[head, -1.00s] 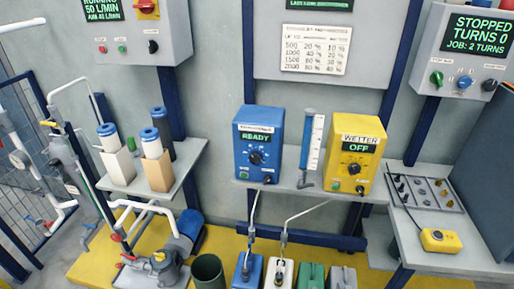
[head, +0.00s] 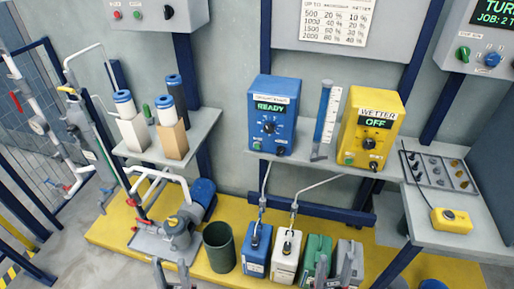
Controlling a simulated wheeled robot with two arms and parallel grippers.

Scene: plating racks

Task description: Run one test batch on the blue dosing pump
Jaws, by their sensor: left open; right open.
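The blue dosing pump (head: 272,117) stands on the middle shelf, its small screen reading READY. It has a large dark dial in the middle of its front and small buttons or knobs below. My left gripper (head: 172,272) shows at the bottom edge, open and empty, below the motor pump. My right gripper (head: 334,270) is open at the bottom edge, in front of the green and grey canisters. Both are well below and apart from the dosing pump.
Beside it stand a measuring cylinder (head: 324,122) and the yellow WETTER pump (head: 370,130), reading OFF. Below are a blue canister (head: 257,255), a white canister (head: 285,262), a green canister (head: 315,258) and a dark green bin (head: 219,248). A yellow button box (head: 451,220) lies on the right bench.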

